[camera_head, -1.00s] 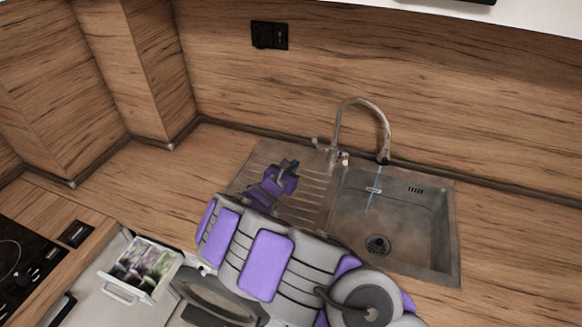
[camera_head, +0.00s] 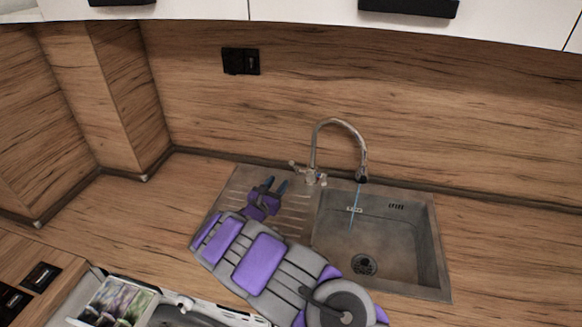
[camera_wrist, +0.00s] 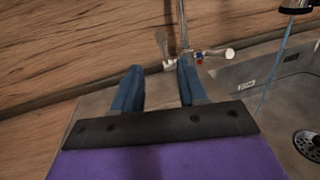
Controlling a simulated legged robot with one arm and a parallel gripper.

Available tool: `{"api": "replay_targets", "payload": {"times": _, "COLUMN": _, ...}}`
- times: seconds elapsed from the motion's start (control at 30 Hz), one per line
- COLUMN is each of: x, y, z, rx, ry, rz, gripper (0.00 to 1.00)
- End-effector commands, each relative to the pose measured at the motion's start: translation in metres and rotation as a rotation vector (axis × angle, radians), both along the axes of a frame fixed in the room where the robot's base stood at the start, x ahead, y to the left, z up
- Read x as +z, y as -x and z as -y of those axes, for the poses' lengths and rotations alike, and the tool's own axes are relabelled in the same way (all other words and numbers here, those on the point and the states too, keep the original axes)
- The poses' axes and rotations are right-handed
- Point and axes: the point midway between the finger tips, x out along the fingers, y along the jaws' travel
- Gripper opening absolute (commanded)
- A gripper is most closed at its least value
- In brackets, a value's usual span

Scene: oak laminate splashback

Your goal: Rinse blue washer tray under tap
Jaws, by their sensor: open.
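The tap (camera_head: 338,123) stands behind the sink with its arched spout over the basin. A thin blue stream of water (camera_head: 354,208) runs from it into the sink basin (camera_head: 388,240); the stream also shows in the wrist view (camera_wrist: 272,72). My gripper (camera_head: 276,184) is open and empty over the ribbed drainboard, left of the tap. In the wrist view my gripper (camera_wrist: 160,86) has its two blue fingers apart, with the tap base and its handles (camera_wrist: 200,55) beyond them. I see no blue washer tray in any view.
The drainboard (camera_head: 296,212) is bare where it shows. The oak worktop (camera_head: 490,250) right of the sink is clear. White upper cabinets (camera_head: 300,12) hang above. A picture-like panel (camera_head: 118,303) is at lower left.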

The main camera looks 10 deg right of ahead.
Motion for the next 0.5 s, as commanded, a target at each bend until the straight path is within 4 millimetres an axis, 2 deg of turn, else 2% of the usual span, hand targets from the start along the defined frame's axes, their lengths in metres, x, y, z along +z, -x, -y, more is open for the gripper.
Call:
{"api": "replay_targets", "payload": {"times": 0.17, "x": -0.001, "y": -0.030, "z": 0.023, "rx": -0.006, "ry": -0.001, "rz": 0.002, "gripper": 0.42}}
{"api": "replay_targets", "payload": {"times": 0.5, "x": -0.001, "y": -0.080, "z": 0.053, "rx": -0.002, "ry": -0.002, "rz": 0.001, "gripper": 0.42}}
